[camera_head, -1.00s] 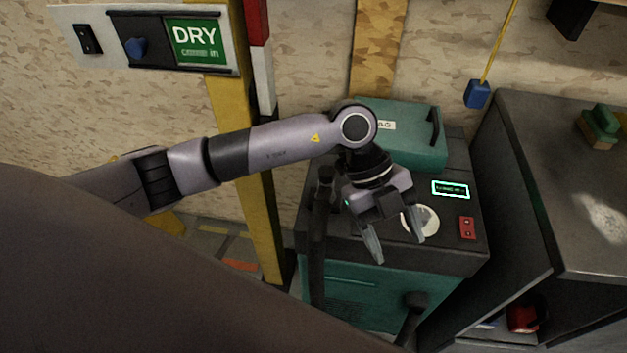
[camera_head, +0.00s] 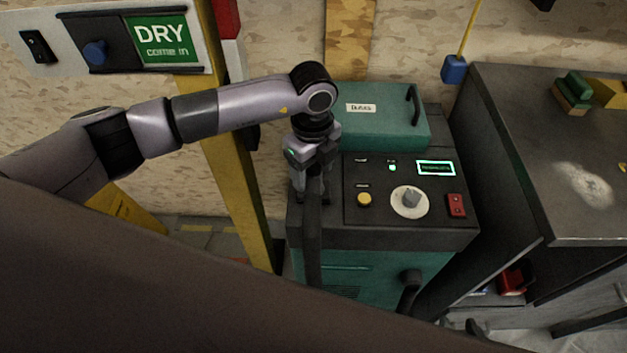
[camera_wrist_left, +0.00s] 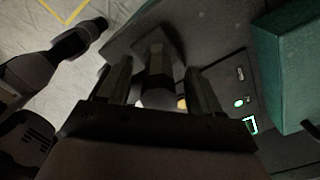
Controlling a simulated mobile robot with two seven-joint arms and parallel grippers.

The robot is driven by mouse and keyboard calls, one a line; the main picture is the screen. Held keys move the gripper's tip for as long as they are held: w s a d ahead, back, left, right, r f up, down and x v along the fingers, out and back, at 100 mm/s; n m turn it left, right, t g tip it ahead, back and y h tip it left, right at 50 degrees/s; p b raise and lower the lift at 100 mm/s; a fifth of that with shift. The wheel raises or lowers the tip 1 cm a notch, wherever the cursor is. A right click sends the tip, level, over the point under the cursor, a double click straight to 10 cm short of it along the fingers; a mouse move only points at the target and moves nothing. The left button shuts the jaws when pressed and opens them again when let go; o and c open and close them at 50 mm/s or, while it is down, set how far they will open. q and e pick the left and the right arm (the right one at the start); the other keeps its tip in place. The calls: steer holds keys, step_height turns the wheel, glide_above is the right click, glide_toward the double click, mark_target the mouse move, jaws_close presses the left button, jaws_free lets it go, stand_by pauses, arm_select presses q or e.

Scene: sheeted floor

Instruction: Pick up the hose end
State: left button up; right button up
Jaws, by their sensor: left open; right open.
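A black hose (camera_head: 313,235) runs up the left front edge of the teal-and-black machine (camera_head: 375,268). Its upper end is mostly hidden behind my left gripper (camera_head: 310,190) in the head view. That gripper points down over the hose end at the panel's left edge. In the left wrist view my left gripper (camera_wrist_left: 158,85) is open, with the dark hose end (camera_wrist_left: 155,65) between its two fingers. I cannot tell whether either finger touches it. My right gripper is not in view.
The machine's panel has a yellow button (camera_head: 364,199), a white dial (camera_head: 401,207) and a red switch (camera_head: 456,205). A teal box (camera_head: 375,125) sits behind the panel. A yellow post (camera_head: 240,200) stands close left; a dark bench (camera_head: 545,130) stands right.

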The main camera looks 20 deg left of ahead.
arm_select(q)
steer(key=shift+f, duration=0.65)
jaws_close()
steer(key=shift+r, duration=0.15)
step_height(320, 180, up, 20)
steer(key=b, duration=0.1)
steer(key=c, duration=0.8)
jaws_free()
steer(key=shift+c, duration=1.1)
